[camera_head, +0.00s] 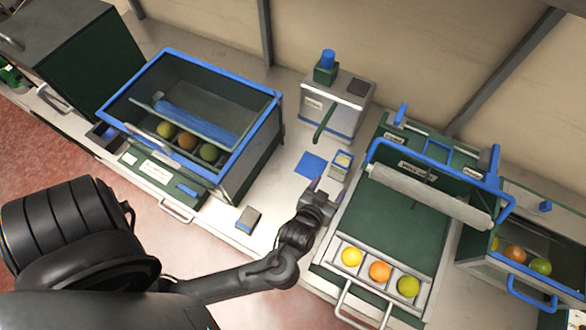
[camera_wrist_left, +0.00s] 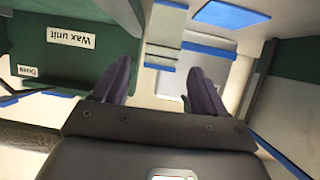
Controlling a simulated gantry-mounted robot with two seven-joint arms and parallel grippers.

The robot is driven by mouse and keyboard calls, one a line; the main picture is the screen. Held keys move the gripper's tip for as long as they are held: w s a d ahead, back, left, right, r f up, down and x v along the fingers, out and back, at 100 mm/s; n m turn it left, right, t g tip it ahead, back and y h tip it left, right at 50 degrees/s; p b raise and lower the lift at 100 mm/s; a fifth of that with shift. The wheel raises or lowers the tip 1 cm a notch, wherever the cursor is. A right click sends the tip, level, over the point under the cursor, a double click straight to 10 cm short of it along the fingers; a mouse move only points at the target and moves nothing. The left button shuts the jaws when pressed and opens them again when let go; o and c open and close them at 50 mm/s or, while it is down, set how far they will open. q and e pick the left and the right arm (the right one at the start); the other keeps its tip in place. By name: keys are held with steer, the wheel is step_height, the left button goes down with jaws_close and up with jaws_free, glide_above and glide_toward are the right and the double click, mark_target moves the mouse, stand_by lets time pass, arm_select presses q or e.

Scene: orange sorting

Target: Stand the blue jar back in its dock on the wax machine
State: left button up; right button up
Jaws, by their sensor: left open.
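The wax machine is the green unit with a pale roller (camera_head: 430,197) and a "Wax unit" label; its green side and label (camera_wrist_left: 73,40) show at the left in the left wrist view. A small blue upright piece (camera_head: 401,113) stands at its back left corner. A blue cylinder (camera_head: 328,57) stands upright in a green holder on the grey machine behind. I cannot tell for sure which one is the jar. My left gripper (camera_head: 318,191) is open and empty, left of the wax machine; its spread fingers (camera_wrist_left: 158,78) show in the wrist view. My right gripper is out of view.
A small blue-edged box (camera_head: 340,170) and a flat blue square (camera_head: 310,166) lie just beyond my left gripper. A blue-framed glass case (camera_head: 240,165) with fruit stands left. Several fruits, including an orange one (camera_head: 380,271), sit in the wax machine's front tray.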

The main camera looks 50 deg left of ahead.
arm_select(q)
steer(key=s+m+g+h, duration=0.4)
steer(key=s+h, duration=0.1)
steer(key=s, duration=0.2)
steer(key=shift+s+g, duration=0.2)
steer(key=shift+g, duration=0.2)
steer(key=shift+o, duration=1.4)
steer(key=s+a+r+m+g, duration=0.1)
steer(key=s+a+m+g, duration=0.1)
steer(key=s, duration=0.6)
steer(key=shift+a+g, duration=0.4)
steer(key=shift+g, duration=0.5)
steer(key=shift+r, duration=0.1)
